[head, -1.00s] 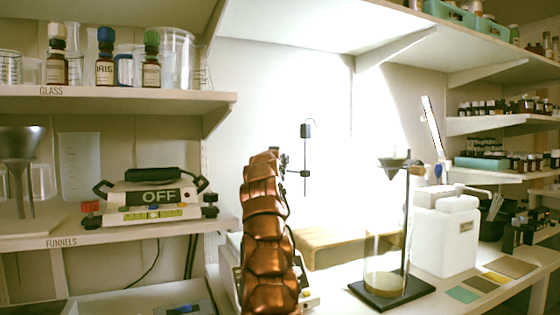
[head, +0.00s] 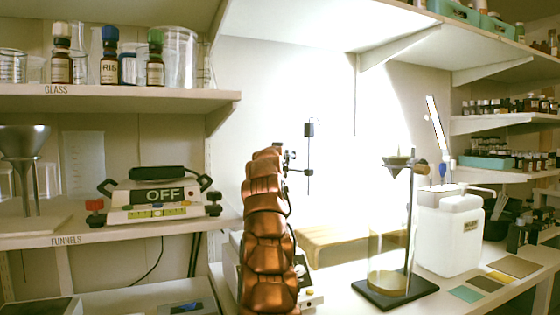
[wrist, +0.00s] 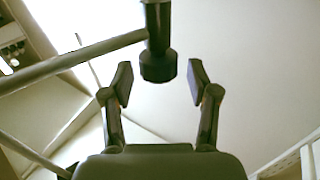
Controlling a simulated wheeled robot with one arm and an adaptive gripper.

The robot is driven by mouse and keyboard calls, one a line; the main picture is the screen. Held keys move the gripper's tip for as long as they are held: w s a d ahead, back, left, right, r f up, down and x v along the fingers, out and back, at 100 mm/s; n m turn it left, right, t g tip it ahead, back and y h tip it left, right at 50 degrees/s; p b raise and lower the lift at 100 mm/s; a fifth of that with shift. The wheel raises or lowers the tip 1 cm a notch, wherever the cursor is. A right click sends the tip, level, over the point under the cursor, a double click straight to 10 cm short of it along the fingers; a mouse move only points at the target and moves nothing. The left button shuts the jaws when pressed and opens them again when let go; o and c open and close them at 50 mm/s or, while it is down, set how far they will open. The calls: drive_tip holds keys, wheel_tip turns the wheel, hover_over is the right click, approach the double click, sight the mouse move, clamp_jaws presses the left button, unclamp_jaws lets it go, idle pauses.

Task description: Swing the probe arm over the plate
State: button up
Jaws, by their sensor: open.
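A dark cylinder with a thin rod hanging below it, likely part of the probe arm (head: 309,129), stands out against the bright wall in the head view. A thin horizontal bar meets the rod lower down. In the wrist view, my gripper (wrist: 160,82) is open, its two fingers apart. A dark post with a thicker round end (wrist: 158,66) shows between and just beyond the fingertips; I cannot tell whether they touch. A pale horizontal rod (wrist: 75,60) runs left from this post. The plate is not clearly visible; my copper arm covers most of a white device (head: 312,299) on the bench.
A stand with a funnel and glass cylinder (head: 388,262) is right of my arm, with a white canister (head: 448,235) beyond it. A wooden board (head: 345,243) lies behind. A device with an OFF sign (head: 160,196) sits on the left shelf. Coloured cards lie at front right.

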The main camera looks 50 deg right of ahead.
drive_tip(key=shift+s+a+r, duration=0.15)
drive_tip(key=shift+a+r, duration=0.05)
drive_tip(key=shift+a, duration=0.15)
drive_tip(key=shift+s+a, duration=0.1)
drive_tip(key=shift+a, duration=0.05)
drive_tip(key=shift+s+a+f, duration=0.1)
drive_tip(key=shift+a+f, duration=0.05)
drive_tip(key=shift+f, duration=0.1)
drive_tip(key=shift+f+v, duration=0.15)
drive_tip(key=shift+v, duration=1.15)
drive_tip(key=shift+f+v, duration=0.15)
drive_tip(key=shift+v, duration=1.15)
drive_tip(key=shift+s, duration=0.1)
